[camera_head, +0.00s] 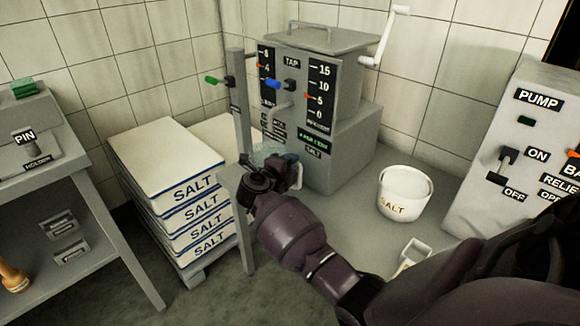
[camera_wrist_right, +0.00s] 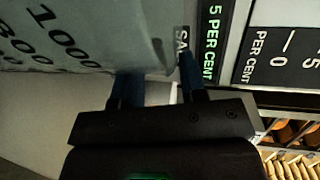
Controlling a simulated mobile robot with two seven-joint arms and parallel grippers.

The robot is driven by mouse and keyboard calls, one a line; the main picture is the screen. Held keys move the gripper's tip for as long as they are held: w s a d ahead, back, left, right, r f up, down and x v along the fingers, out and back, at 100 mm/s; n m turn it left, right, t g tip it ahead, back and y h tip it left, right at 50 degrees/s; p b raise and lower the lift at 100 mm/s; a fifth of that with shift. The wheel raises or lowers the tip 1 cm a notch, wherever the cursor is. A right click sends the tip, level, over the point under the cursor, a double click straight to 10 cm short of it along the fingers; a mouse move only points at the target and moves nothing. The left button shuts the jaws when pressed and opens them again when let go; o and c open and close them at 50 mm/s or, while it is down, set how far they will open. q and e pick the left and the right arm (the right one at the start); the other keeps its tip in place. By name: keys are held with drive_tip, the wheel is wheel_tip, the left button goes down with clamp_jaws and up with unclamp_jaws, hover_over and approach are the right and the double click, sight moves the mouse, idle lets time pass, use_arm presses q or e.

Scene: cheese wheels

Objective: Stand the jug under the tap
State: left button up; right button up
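The jug (camera_head: 268,150) is a clear, pale vessel below the tap's spout (camera_head: 281,104) at the front of the grey machine, partly hidden by my right gripper. In the right wrist view the jug (camera_wrist_right: 85,35) fills the upper left, with printed marks such as 1000. My right gripper (camera_head: 268,178) is at the jug's near side. Its two blue-tipped fingers (camera_wrist_right: 160,80) are apart, close against the jug. I cannot tell whether they clamp it. The jug's base and exact contact with the bench are hidden. My left gripper is not in view.
The pump box (camera_head: 520,150) is at far right. Stacked salt sacks (camera_head: 165,165) and a grey stand (camera_head: 75,185) are at left.

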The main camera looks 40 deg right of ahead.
drive_tip(key=p+v, duration=0.2)
drive_tip(key=v, duration=1)
drive_tip(key=shift+s+r, duration=0.1)
drive_tip(key=shift+r, duration=0.05)
drive_tip(key=s+a+f+n+t+y, duration=0.1)
drive_tip(key=s+f+n+y, duration=0.4)
drive_tip(key=s+n, duration=0.6)
drive_tip(key=s+a+f+n+t+y, duration=0.2)
drive_tip(key=s+f+n+y, duration=0.3)
drive_tip(key=s+n, duration=0.6)
drive_tip(key=s+a+f+n+t+y, duration=0.2)
drive_tip(key=s+a+f+n+y, duration=0.2)
drive_tip(key=s+n, duration=0.7)
wheel_tip(320, 180, down, 2)
drive_tip(key=s+y, duration=0.1)
drive_tip(key=s, duration=0.1)
drive_tip(key=shift+s+n, duration=0.35)
drive_tip(key=shift+n, duration=0.05)
